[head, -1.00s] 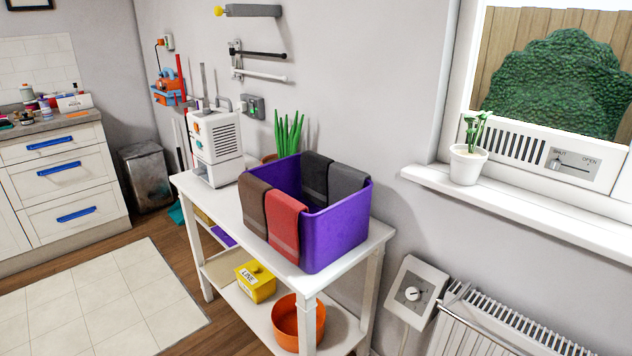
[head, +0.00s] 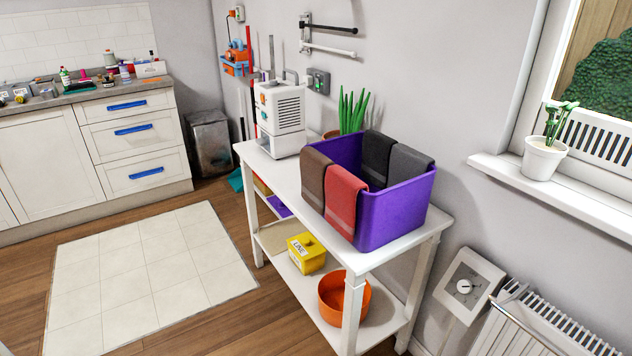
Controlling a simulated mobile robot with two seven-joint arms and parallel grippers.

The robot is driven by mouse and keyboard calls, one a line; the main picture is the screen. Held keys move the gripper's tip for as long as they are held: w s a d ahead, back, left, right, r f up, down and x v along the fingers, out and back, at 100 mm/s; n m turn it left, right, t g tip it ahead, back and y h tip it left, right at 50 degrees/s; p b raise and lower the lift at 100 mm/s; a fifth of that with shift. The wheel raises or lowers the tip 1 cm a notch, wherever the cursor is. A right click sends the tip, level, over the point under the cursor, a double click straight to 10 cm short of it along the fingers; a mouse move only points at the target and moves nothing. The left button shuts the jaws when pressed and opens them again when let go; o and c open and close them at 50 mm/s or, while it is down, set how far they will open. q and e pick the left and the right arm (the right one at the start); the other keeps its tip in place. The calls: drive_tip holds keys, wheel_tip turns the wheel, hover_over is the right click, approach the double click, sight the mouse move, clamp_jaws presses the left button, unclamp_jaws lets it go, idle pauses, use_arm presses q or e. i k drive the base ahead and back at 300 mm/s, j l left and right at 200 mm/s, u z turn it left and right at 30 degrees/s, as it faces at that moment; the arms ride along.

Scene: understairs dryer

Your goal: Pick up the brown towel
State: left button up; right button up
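The brown towel (head: 316,179) hangs over the near left rim of a purple bin (head: 390,217). The bin stands on top of a white shelf table (head: 288,188). A red towel (head: 345,199) hangs right beside the brown one on the same side. A black towel (head: 377,158) and a dark grey towel (head: 408,168) hang over the bin's far side. Neither of my grippers shows in the head view.
A white machine (head: 279,118) and a green plant (head: 352,110) stand behind the bin. The lower shelf holds a yellow box (head: 306,253) and an orange bowl (head: 343,298). A radiator (head: 545,325) is at the right. The tiled floor patch (head: 150,275) at left is clear.

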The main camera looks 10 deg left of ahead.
sight(313, 163)
drive_tip(key=i+j, duration=0.15)
drive_tip(key=j, duration=0.15)
drive_tip(key=i+j, duration=0.15)
drive_tip(key=j, duration=0.2)
drive_tip(key=i+j, duration=0.15)
drive_tip(key=j, duration=0.15)
drive_tip(key=i+j, duration=0.15)
drive_tip(key=j, duration=0.2)
drive_tip(key=i+j, duration=0.15)
drive_tip(key=j, duration=0.15)
drive_tip(key=z, duration=0.05)
